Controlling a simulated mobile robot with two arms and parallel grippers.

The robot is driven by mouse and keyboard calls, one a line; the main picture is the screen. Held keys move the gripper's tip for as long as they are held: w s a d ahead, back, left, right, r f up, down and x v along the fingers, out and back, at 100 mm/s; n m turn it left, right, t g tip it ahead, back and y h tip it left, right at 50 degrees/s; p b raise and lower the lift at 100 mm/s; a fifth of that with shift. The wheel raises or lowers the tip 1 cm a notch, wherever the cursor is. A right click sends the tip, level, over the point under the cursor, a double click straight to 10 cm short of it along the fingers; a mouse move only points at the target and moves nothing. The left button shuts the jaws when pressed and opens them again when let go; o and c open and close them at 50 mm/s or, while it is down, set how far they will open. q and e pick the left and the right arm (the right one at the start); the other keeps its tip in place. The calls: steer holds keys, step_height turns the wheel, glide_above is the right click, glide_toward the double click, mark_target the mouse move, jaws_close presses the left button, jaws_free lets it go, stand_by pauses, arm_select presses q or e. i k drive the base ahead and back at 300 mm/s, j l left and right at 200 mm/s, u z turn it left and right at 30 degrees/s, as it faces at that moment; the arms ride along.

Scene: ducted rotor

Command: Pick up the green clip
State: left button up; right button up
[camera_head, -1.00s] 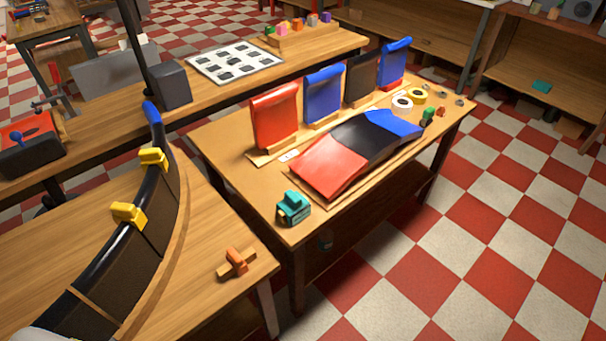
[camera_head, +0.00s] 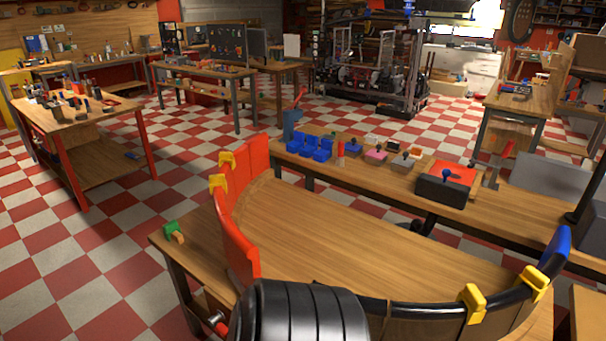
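The green clip (camera_head: 172,229) is at the left corner of the curved wooden table (camera_head: 330,230), next to a small light wood-coloured piece (camera_head: 178,238). It is small in the head view, and its jaws cannot be made out. Neither of my grippers is in view, and nothing is seen touching the clip.
A curved duct wall has red segments (camera_head: 238,250) close to the clip and black segments (camera_head: 420,318) at lower right. Several yellow clips (camera_head: 217,183) grip its edge. A black ribbed body (camera_head: 300,310) fills the bottom middle. Checkered floor is open at left.

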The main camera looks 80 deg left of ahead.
mark_target(172, 226)
steer(key=u, duration=3.65)
